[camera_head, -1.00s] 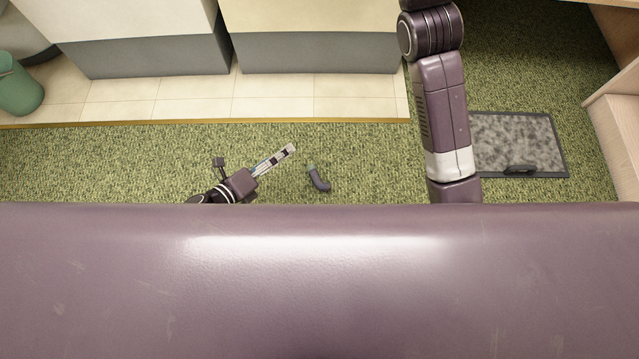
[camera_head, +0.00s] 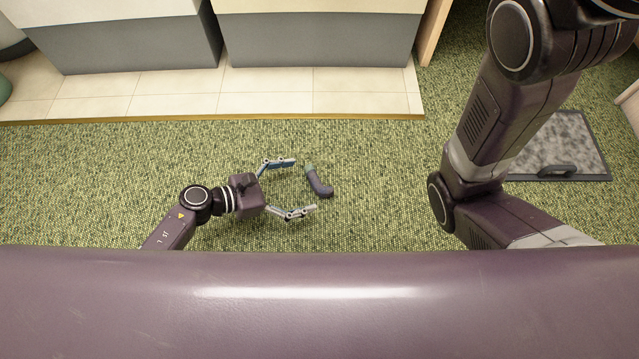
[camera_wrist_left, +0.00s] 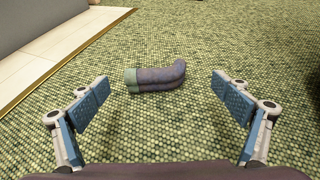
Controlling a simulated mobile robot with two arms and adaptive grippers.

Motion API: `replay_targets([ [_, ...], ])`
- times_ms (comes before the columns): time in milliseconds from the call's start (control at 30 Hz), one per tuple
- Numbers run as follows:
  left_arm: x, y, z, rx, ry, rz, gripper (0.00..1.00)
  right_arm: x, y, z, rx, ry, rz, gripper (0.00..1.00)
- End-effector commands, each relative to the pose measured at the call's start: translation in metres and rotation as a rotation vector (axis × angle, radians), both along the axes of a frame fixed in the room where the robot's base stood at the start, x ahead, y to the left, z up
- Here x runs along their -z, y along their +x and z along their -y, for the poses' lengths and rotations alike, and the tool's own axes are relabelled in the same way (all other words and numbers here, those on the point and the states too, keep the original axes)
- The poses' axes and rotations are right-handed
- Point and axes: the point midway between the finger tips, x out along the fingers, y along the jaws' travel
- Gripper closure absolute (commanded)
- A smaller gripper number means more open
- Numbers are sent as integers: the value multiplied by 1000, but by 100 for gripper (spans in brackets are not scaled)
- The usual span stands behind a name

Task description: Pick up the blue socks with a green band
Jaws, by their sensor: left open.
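The blue socks with a green band (camera_head: 320,182) lie on the green carpet, just right of my left gripper. In the left wrist view the socks (camera_wrist_left: 160,77) lie sideways, green band at the left end and the bent toe at the right. My left gripper (camera_head: 304,184) is open and empty, its two fingers spread with the socks ahead of the fingertips. In the left wrist view the fingers (camera_wrist_left: 165,97) stand on both sides, with the socks beyond the gap between them. My right arm shows at the right, but its gripper is not in view.
Grey-based cabinets (camera_head: 320,42) stand on a pale tiled strip (camera_head: 270,92) at the back. A grey mat or tray (camera_head: 565,145) with a dark handle-like object on it lies at the right. The carpet (camera_head: 375,150) around the socks is clear.

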Motion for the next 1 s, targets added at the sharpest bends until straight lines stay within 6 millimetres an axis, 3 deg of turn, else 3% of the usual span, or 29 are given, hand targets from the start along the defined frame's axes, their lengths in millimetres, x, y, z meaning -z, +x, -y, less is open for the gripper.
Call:
replay_targets([
  [433,19,25,46,-2,-4,-1,7,36,1,0,1,-1,-3,60],
  [767,19,27,51,-4,-2,-4,7,36,1,0,1,-1,-3,60],
  [1000,19,27,51,-4,-2,-3,33,36,1,0,1,-1,-3,60],
])
